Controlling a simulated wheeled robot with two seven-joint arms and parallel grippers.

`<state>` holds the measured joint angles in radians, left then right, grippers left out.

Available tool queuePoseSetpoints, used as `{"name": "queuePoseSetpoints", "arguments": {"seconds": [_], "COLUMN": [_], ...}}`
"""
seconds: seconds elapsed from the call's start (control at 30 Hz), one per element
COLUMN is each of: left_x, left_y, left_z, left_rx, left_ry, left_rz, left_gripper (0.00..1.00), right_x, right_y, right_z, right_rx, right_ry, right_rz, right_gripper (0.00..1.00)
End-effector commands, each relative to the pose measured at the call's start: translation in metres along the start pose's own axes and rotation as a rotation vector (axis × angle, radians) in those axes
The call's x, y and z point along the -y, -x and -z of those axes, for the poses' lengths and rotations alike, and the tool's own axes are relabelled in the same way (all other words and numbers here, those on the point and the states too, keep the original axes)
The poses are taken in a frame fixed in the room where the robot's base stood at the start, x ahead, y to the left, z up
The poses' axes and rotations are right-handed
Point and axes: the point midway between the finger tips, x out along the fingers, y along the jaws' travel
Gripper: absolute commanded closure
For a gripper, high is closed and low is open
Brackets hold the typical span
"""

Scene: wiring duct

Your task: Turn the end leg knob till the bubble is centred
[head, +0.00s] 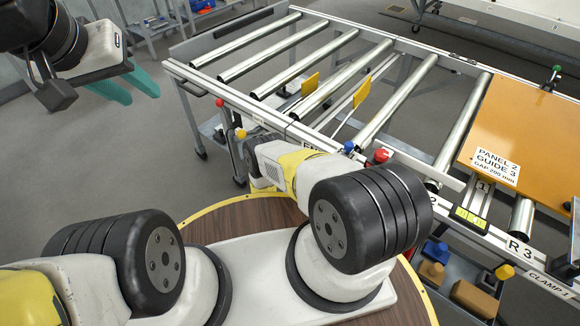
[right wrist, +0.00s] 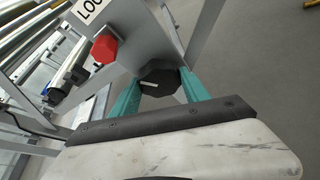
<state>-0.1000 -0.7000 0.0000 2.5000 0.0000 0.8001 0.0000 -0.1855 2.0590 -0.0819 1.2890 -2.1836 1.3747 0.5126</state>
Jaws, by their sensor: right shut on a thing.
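The black faceted end leg knob (right wrist: 160,78) is on the grey frame post in the right wrist view. My right gripper (right wrist: 162,92) has its two teal fingers on either side of it and is shut on it. In the head view my right arm hides that gripper and the knob. A small yellow-green level (head: 468,219) sits on the front rail of the roller frame; its bubble is too small to read. My left gripper (head: 124,88) is at the top left of the head view, its teal fingers apart and empty, away from the frame.
A red knob (right wrist: 104,48) is close beside the held knob. The roller frame (head: 300,132) carries an orange panel (head: 515,115) and yellow plates (head: 361,92). The floor at left is free.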

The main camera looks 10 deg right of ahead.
Motion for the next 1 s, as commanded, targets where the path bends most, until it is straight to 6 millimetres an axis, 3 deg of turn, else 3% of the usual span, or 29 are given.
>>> {"name": "queuePoseSetpoints", "arguments": {"seconds": [0.47,0.5,0.6,1.0], "left_x": [0.0000,0.0000,0.0000,0.0000], "left_y": [0.0000,0.0000,0.0000,0.0000], "left_z": [0.0000,0.0000,0.0000,0.0000], "left_rx": [0.000,0.000,0.000,0.000], "left_ry": [0.000,0.000,0.000,0.000], "left_rz": [0.000,0.000,0.000,0.000], "left_gripper": [0.64,0.64,0.64,0.64], "right_x": [-0.0006,-0.0005,-0.0004,-0.0005], "right_y": [0.0007,0.0007,0.0006,0.0074], "right_z": [0.0006,0.0006,0.0005,0.0008], "right_rx": [-0.001,-0.001,-0.001,-0.002], "right_ry": [-0.017,-0.017,-0.016,-0.015], "right_rz": [-0.008,-0.008,-0.008,-0.008], "right_gripper": [0.87,0.43,0.25,0.25]}}
